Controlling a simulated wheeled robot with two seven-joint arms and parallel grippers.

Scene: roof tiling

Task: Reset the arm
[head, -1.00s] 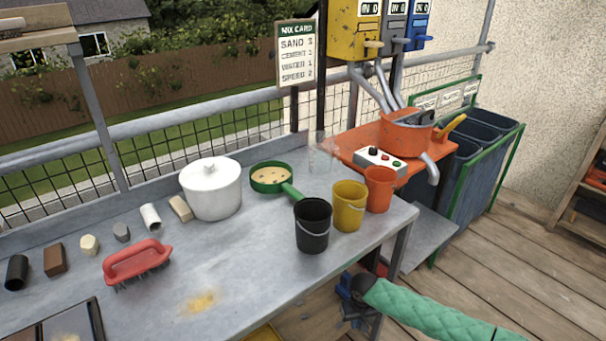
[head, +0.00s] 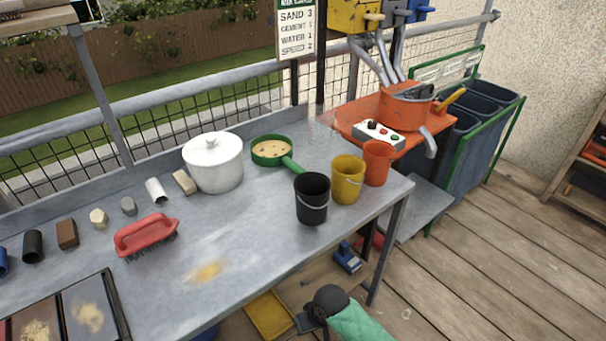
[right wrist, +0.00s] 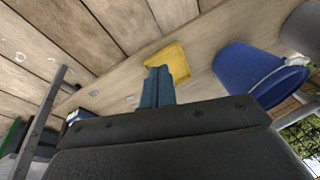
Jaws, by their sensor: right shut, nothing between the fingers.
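My right arm, in a green quilted sleeve (head: 362,324), shows at the bottom edge of the head view, just in front of the bench. Its black wrist joint (head: 328,300) is below the bench's front edge. In the right wrist view my right gripper (right wrist: 158,72) has its two blue-grey fingers together with nothing between them. A yellow tray (right wrist: 172,60) lies beyond the fingertips, apart from them as far as I can tell. My left arm and gripper are not in view.
The grey bench (head: 250,235) holds a red brush (head: 147,236), a white pot (head: 213,165), a green pan (head: 272,151), and black (head: 312,203), yellow (head: 347,183) and orange (head: 377,165) buckets. Under it are a yellow tray (head: 268,316) and a blue tool (head: 347,258).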

